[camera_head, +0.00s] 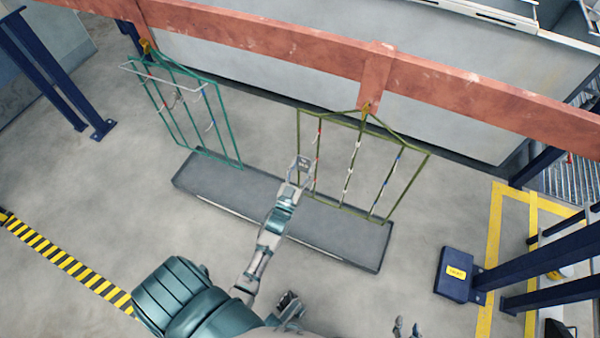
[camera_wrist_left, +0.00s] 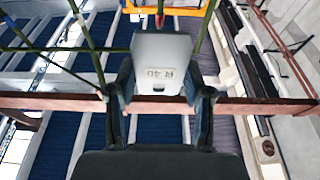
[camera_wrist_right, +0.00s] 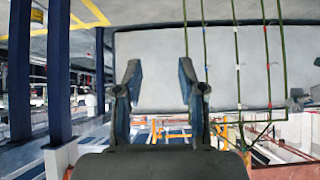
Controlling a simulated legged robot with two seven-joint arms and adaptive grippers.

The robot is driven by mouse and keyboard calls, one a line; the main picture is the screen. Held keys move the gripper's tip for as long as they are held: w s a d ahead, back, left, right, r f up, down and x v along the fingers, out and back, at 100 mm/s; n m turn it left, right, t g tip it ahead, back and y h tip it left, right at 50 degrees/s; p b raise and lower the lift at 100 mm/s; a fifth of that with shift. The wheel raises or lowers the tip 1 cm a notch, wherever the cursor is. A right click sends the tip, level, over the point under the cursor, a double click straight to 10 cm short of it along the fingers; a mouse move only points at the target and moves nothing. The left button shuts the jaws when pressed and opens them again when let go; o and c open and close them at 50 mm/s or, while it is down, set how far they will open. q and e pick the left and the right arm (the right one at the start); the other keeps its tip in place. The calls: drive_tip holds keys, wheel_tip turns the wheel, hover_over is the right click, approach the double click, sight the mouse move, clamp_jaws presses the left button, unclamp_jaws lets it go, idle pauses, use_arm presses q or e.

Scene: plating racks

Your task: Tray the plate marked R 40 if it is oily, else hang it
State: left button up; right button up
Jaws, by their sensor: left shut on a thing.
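My left gripper (camera_head: 298,178) is raised at the left side of the olive rack (camera_head: 363,120). It is shut on a pale grey plate (camera_wrist_left: 162,55) marked R 40, which has a dark slot near the fingers. In the head view the plate (camera_head: 304,163) overlaps the rack's left bars; I cannot tell if they touch. The plate's visible face looks plain and matt, with no clear oil on it; its other face is hidden. A teal rack (camera_head: 184,108) hangs further left. My right gripper (camera_wrist_right: 158,78) is open and empty.
Both racks hang from a red beam (camera_head: 270,45), with small coloured pieces on their bars. A long dark grey slab (camera_head: 335,245) lies on the floor below. Blue posts (camera_head: 545,262) and a blue block with a yellow label (camera_head: 455,272) stand at right. Floor at left is mostly clear.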

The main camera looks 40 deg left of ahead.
use_arm(q)
drive_tip(key=w, duration=0.2)
drive_tip(key=w+a+b, duration=0.1)
drive_tip(key=w, duration=0.1)
drive_tip(key=shift+w+f, duration=0.15)
drive_tip(key=shift+f, duration=0.05)
drive_tip(key=shift+w+a+b, duration=0.2)
drive_tip(key=shift+w+b, duration=0.1)
drive_tip(key=shift+w, duration=0.45)
use_arm(e)
drive_tip(key=w+r+t, duration=0.1)
drive_tip(key=w+a+r+t, duration=0.1)
drive_tip(key=w+r+t+y, duration=0.1)
drive_tip(key=w, duration=0.1)
drive_tip(key=shift+a+r, duration=0.25)
drive_tip(key=shift+a, duration=0.1)
use_arm(q)
drive_tip(key=shift+w+r, duration=0.1)
drive_tip(key=shift+r, duration=0.1)
use_arm(e)
drive_tip(key=shift+w+r, duration=0.1)
drive_tip(key=shift+r, duration=0.05)
use_arm(q)
drive_tip(key=shift+w+a+f, duration=0.1)
drive_tip(key=shift+w, duration=0.15)
use_arm(e)
drive_tip(key=shift+f, duration=0.2)
